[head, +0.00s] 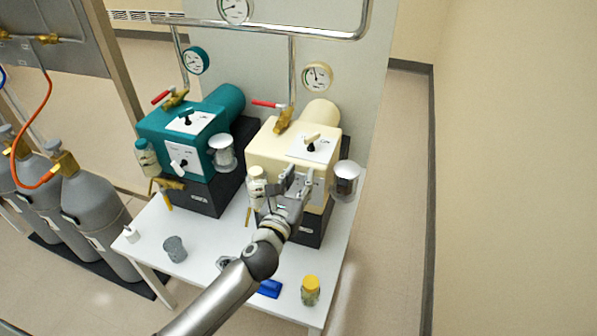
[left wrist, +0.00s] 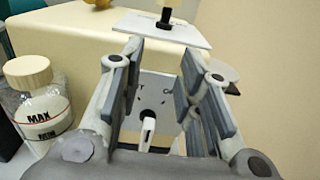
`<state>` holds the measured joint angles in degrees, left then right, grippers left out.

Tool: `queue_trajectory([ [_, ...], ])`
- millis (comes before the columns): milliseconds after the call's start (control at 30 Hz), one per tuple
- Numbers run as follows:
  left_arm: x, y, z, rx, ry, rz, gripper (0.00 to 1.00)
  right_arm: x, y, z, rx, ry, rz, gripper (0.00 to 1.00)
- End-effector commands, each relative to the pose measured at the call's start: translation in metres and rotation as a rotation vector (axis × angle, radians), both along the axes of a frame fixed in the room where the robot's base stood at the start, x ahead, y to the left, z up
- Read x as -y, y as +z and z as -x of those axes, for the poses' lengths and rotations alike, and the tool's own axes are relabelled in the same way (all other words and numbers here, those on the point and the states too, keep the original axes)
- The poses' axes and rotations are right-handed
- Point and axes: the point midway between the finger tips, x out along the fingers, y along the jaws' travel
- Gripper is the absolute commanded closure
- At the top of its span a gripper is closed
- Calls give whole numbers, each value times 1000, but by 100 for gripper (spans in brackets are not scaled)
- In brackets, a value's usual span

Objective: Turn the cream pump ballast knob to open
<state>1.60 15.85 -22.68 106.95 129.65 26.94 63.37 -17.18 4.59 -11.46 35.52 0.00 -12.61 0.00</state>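The cream pump (head: 262,152) stands at the right of the white table. Its front plate (left wrist: 155,92) carries a small knob with a pale pointer (left wrist: 148,130), seen between my fingers and pointing roughly up and down; the plate's lettering is partly hidden. A second knob (head: 311,142) sits on the pump's top plate, also seen in the left wrist view (left wrist: 165,18). I cannot read which knob is the ballast. My left gripper (head: 297,181) is open in front of the front plate, its fingers either side of the front knob, apparently not touching it. My right gripper is out of view.
A teal pump (head: 160,128) stands to the left. A bottle (left wrist: 42,105) is close left of my gripper, and a metal canister (head: 346,178) close right. A yellow-lidded jar (head: 311,290), blue item (head: 270,288) and grey cup (head: 175,248) stand on the table (head: 200,265).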

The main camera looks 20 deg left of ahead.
Motion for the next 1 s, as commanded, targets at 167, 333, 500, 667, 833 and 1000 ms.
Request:
queue_trajectory([
  [167,0,21,0,0,-2,-1,68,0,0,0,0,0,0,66],
  [333,1,27,0,-2,-2,-1,68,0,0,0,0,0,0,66],
  [500,0,27,0,-2,-1,-1,68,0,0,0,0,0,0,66],
  [667,0,27,0,-2,-1,-1,68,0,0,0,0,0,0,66],
  [833,2,30,2,14,-8,-19,68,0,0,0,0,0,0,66],
  [1000,22,59,20,163,-82,-206,68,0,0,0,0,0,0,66],
])
